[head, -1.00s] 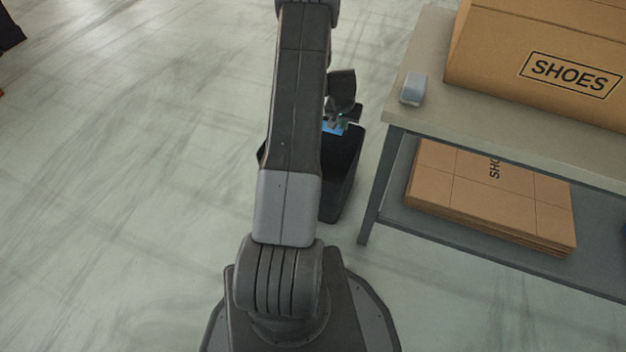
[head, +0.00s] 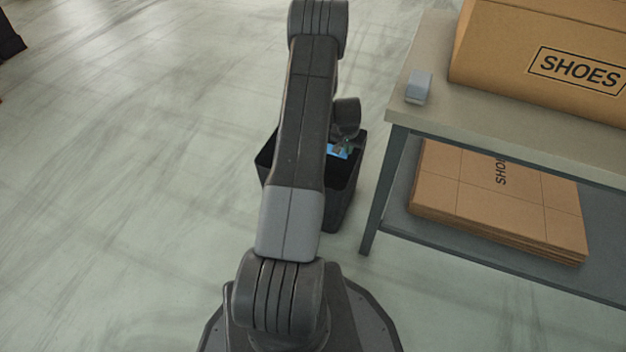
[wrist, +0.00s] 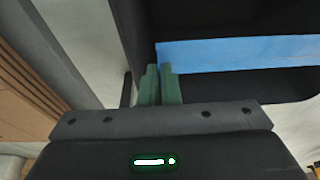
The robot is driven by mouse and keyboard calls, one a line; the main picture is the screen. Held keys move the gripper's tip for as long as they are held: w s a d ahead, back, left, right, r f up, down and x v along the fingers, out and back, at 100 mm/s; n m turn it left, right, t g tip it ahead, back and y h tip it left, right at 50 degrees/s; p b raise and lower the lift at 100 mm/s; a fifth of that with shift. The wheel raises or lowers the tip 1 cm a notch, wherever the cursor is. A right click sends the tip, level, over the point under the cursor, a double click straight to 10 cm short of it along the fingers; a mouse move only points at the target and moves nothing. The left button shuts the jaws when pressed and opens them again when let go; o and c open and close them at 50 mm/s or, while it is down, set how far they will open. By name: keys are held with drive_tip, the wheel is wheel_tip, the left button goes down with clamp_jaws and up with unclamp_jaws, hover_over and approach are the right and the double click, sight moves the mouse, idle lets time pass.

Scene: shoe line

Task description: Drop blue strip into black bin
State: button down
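The blue strip (wrist: 240,55) stretches to the right from the green fingertips of my gripper (wrist: 160,82) in the wrist view. The fingers are close together at its left end and appear shut on it. In the head view, the strip (head: 339,151) shows as a small blue patch beside my gripper (head: 344,146), within the outline of the bin's opening. The black bin (head: 340,205) stands on the floor, partly hidden behind my arm. Its dark walls (wrist: 205,20) lie around the strip in the wrist view. The strip's height against the rim is hard to tell.
A table (head: 450,115) stands close to the bin's right, with a shoe box (head: 515,55) and a small grey object (head: 418,87) on top. Flat cartons (head: 490,205) lie on its lower shelf. The floor (head: 120,180) to the left is clear.

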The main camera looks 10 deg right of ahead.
drive_tip(key=c, duration=1.6)
unclamp_jaws()
drive_tip(key=shift+o, duration=0.2)
drive_tip(key=shift+r, duration=0.1)
drive_tip(key=p+v, duration=0.4)
drive_tip(key=v, duration=0.9)
drive_tip(key=shift+s+a+r, duration=0.15)
drive_tip(key=shift+r, duration=0.1)
drive_tip(key=shift+f, duration=0.1)
